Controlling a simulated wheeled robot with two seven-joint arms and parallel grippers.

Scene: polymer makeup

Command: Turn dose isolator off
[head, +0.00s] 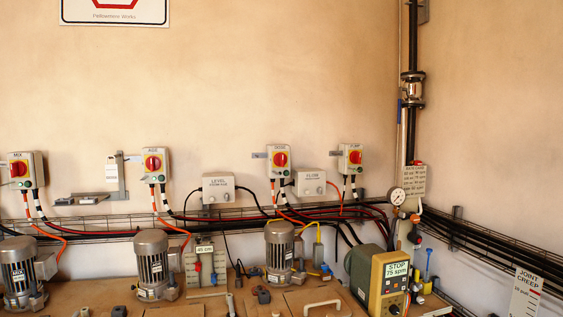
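The far left one (20,170) is labelled MIX. Another (153,164) has a label that looks like AGE. A third isolator (279,160) and a smaller fourth one (350,158) hang further right. Their labels are too small to read surely, so I cannot tell by label which is the dose isolator. The knob positions are too small to tell. Neither of my grippers is in view.
Grey motors (153,265) stand on the brown bench below. A green and yellow dosing pump (378,278) shows "STOP 75 spm". Grey level (218,187) and flow (310,182) boxes sit between isolators. Cables hang to a wire tray (250,212).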

